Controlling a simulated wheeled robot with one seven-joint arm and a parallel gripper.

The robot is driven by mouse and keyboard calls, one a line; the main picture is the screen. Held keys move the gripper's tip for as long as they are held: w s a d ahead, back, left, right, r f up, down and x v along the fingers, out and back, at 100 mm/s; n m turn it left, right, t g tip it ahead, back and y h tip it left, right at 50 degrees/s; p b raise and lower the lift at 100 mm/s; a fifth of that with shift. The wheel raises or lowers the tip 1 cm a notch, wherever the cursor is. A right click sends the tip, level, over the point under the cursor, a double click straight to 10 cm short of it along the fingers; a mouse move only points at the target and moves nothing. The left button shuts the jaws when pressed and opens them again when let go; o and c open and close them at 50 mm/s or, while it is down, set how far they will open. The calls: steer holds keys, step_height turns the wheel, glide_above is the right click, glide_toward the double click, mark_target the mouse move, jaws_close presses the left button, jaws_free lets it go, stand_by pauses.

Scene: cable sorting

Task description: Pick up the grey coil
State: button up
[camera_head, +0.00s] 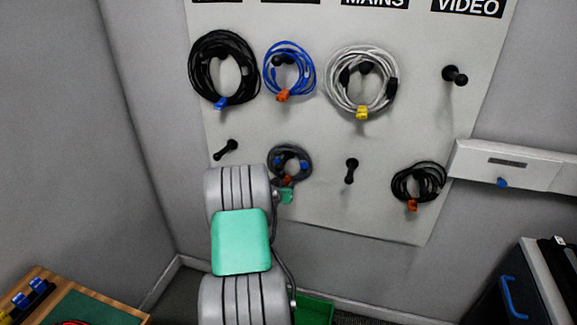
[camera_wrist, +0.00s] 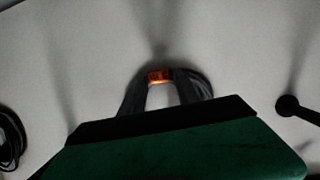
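A small dark grey coil (camera_head: 305,165) with blue plugs and an orange tie hangs on a peg in the lower row of the wall board. A larger light grey coil (camera_head: 330,85) with a yellow tie hangs above and to its right. My gripper (camera_head: 286,188) is at the lower edge of the small coil, mostly hidden behind my arm. In the wrist view, an orange tie (camera_wrist: 159,76) shows at the top of dark shapes beyond the green and black part of my gripper. I cannot tell whether the fingers touch or grip the tie.
Black coils (camera_head: 198,70) (camera_head: 396,185) and a blue coil (camera_head: 270,72) hang on the board (camera_head: 400,130). Bare pegs (camera_head: 351,171) (camera_head: 225,150) (camera_head: 455,76) stick out. A wooden-edged table (camera_head: 100,305) is lower left, a dark case (camera_head: 500,290) lower right.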

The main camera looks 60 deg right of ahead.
jaws_close()
steer(key=shift+r, duration=0.15)
stand_by(0.5)
